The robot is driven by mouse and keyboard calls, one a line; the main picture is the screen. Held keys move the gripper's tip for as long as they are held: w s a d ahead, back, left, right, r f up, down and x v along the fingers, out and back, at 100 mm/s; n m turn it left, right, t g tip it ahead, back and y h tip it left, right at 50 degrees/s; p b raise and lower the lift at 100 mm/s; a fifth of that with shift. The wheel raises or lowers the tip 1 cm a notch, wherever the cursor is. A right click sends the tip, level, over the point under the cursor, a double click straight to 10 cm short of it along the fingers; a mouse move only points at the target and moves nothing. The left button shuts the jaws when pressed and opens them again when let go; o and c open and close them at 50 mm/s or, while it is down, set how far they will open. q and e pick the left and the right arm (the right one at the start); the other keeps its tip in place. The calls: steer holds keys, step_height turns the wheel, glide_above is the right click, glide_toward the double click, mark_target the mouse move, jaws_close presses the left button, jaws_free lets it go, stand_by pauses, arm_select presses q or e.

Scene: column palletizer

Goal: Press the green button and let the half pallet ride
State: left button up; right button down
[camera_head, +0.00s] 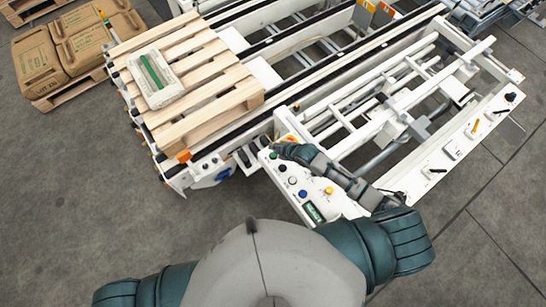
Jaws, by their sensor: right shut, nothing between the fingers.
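The half pallet (205,105), of light wooden slats, sits on the white conveyor (187,172) at upper left. A pale pack with a green stripe (153,78) lies on its slats. The white control panel (312,192) is at the centre, at the conveyor's near side. A small green button (273,156) shows at the panel's far left corner. My right gripper (281,150) is shut and empty, its tip over that corner, right beside the green button. I cannot tell whether it touches the button. My left gripper is out of view.
Black, white, blue and yellow controls (328,190) and a green display share the panel. The white machine frame (455,150) extends right of it. Brown sacks (88,40) are stacked on a pallet at upper left. Grey floor is clear at left.

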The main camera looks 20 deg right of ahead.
mark_target(274, 156)
step_height(274, 156, down, 4)
steer(key=b, duration=0.2)
steer(key=shift+b, duration=0.4)
steer(key=shift+f, duration=0.55)
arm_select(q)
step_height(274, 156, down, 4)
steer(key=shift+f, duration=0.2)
arm_select(e)
steer(key=shift+f, duration=0.15)
steer(key=shift+f, duration=0.2)
